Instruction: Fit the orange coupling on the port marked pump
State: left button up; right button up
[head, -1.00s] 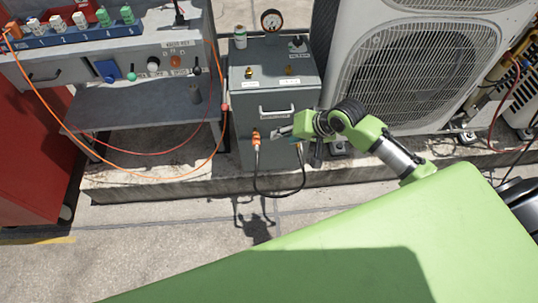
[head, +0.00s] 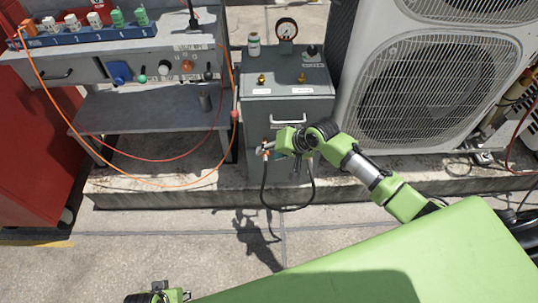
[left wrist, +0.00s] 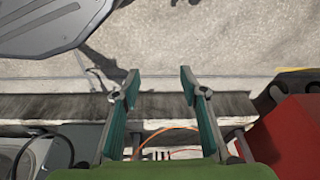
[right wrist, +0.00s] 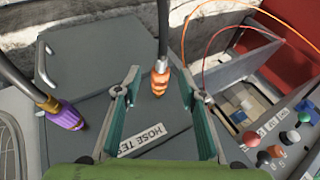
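The orange coupling (right wrist: 160,82) sits at the end of a dark hose. In the right wrist view it is between the fingertips of my right gripper (right wrist: 160,84), which is open with a gap on both sides. In the head view my right gripper (head: 271,149) is at the front of the grey box (head: 258,108) and mostly hides the coupling. Two brass ports, a left one (head: 261,79) and a right one (head: 301,77), stand on the box; their labels are too small to read. My left gripper (left wrist: 158,80) is open and empty, over the paving.
A purple coupling (right wrist: 66,117) on another hose end is beside the orange one. A pressure gauge (head: 286,28) stands behind the box. A workbench (head: 150,103) is on the left, a condenser (head: 420,85) on the right. An orange hose (head: 110,172) hangs below the bench.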

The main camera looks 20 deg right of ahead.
jog(key=shift+w+a+f, duration=0.25)
jog(key=shift+w+f, duration=0.1)
jog(key=shift+f, duration=0.2)
pick_arm(q)
jog(key=shift+w+r, duration=0.1)
jog(key=shift+r, duration=0.7)
pick_arm(e)
grip_shut()
pick_arm(q)
jog(key=shift+f, duration=0.2)
pick_arm(e)
jog(key=shift+s, duration=0.1)
pick_arm(q)
jog(key=shift+f, duration=0.25)
pick_arm(e)
jog(key=shift+f, duration=0.1)
